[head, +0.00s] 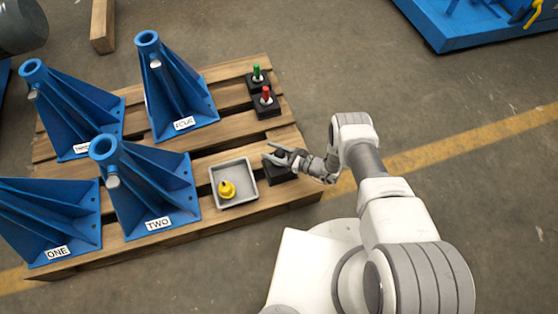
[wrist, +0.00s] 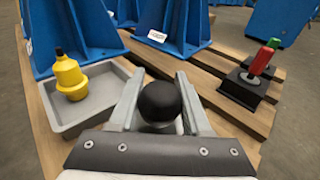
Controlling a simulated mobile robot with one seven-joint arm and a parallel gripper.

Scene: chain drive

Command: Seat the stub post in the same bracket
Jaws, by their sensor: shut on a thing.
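My gripper (head: 272,154) is over a black block (head: 281,174) at the pallet's right edge. In the wrist view, my gripper (wrist: 161,88) is shut on a dark round-topped piece (wrist: 159,101); I cannot tell if it is the stub post. Its lower part is hidden, so I cannot tell whether it still touches the block. Blue brackets with round sockets stand upright on the pallet: bracket ONE (head: 50,215), bracket TWO (head: 150,195), one with a hard-to-read label (head: 75,115), and one whose label seems to read FOUR (head: 175,90). Which bracket is meant is not shown.
A grey tray (head: 246,198) beside bracket TWO holds a yellow piece (head: 227,189) with a dark tip. Green (head: 257,72) and red (head: 266,94) pins stand in black holders at the back right. The wooden pallet (head: 225,148) has bare slats between tray and holders.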

